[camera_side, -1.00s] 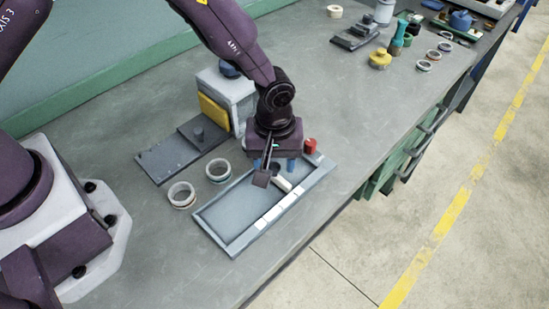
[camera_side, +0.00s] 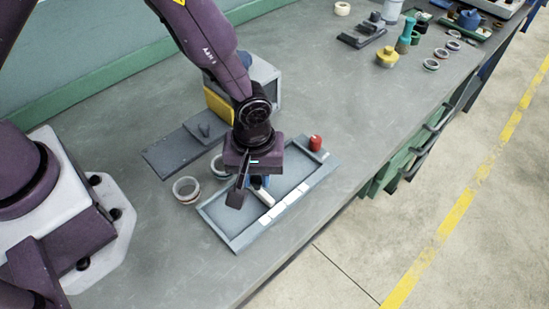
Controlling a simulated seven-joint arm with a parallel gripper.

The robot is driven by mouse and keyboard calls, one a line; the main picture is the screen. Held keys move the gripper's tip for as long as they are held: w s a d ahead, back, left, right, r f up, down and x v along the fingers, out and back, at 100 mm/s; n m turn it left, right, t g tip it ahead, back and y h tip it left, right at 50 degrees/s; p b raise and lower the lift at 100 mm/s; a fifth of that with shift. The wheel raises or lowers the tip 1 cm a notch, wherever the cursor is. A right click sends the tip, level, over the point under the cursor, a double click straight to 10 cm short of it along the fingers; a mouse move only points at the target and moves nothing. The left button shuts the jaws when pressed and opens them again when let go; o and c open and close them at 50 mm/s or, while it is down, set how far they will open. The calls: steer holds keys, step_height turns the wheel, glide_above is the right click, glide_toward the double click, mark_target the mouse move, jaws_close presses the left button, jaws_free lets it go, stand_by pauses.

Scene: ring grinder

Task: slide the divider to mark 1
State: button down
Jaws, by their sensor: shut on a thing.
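The grey shallow tray (camera_side: 248,235) lies on the bench, running from lower left to upper right, with several white marks (camera_side: 279,210) on its near rim. The divider, a pale bar (camera_side: 264,196), stands across the tray in its lower-left half. Its near end is close to the near rim, by the lower-left marks; I cannot read any number. My gripper (camera_side: 258,182) points down over the tray and is shut on the divider. My gripper and wrist hide the divider's far end and part of the far rim.
A red piece (camera_side: 315,142) sits at the tray's upper-right end. Pale rings (camera_side: 186,189) lie beside the tray's left end. A dark grey plate with a knob (camera_side: 188,147) and a box with a yellow face (camera_side: 219,106) stand behind.

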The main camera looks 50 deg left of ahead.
mark_target(248, 202)
steer(key=shift+s, duration=1.4)
steer(key=c, duration=0.9)
jaws_free()
steer(key=shift+c, duration=0.2)
steer(key=shift+w+r, duration=0.1)
steer(key=shift+r, duration=0.35)
step_height(248, 202, up, 12)
